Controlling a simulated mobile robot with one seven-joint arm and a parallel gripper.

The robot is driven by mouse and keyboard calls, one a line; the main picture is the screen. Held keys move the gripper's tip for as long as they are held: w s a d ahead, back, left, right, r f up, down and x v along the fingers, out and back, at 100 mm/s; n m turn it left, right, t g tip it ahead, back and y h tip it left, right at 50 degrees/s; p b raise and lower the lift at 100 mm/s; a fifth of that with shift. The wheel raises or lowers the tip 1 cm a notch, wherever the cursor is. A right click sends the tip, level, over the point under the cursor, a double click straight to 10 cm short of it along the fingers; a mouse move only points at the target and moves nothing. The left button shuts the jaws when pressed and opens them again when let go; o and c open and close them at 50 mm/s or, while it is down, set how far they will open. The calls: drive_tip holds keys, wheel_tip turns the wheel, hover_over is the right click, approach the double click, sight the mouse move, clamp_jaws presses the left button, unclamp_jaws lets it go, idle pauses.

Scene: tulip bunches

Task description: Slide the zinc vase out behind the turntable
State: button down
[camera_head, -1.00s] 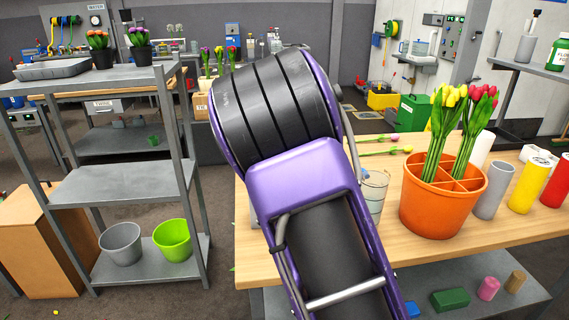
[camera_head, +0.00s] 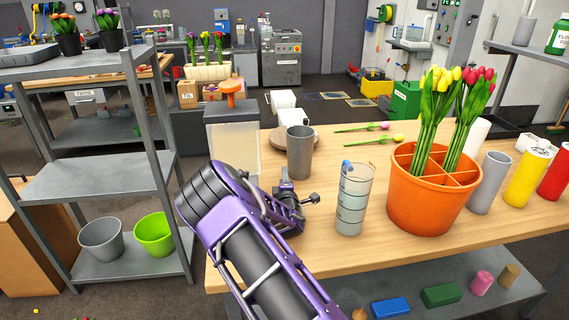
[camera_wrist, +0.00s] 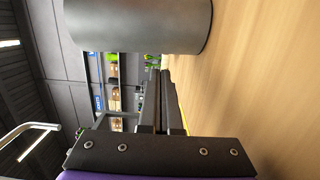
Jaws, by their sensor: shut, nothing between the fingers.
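The zinc vase (camera_head: 300,152), a plain grey cylinder, stands upright on the wooden table. The turntable (camera_head: 312,135), a low round brown disc, shows behind it and is partly hidden by it. My gripper (camera_head: 312,199) is low over the table, nearer the camera than the vase, with its jaws shut and empty. In the wrist view, turned sideways, the vase (camera_wrist: 140,22) fills the top edge, beside my shut fingers (camera_wrist: 157,80). A gap shows between fingers and vase.
A clear measuring beaker (camera_head: 353,200) stands right of my gripper. An orange divided pot (camera_head: 430,205) with tulips is farther right. White containers (camera_head: 287,108) stand near the turntable's back edge. Loose tulips (camera_head: 368,141) lie right of it.

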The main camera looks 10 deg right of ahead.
drive_tip(key=w, duration=0.5)
drive_tip(key=w+d, duration=0.1)
drive_tip(key=w, duration=0.1)
drive_tip(key=shift+w+b, duration=0.15)
drive_tip(key=shift+b, duration=0.15)
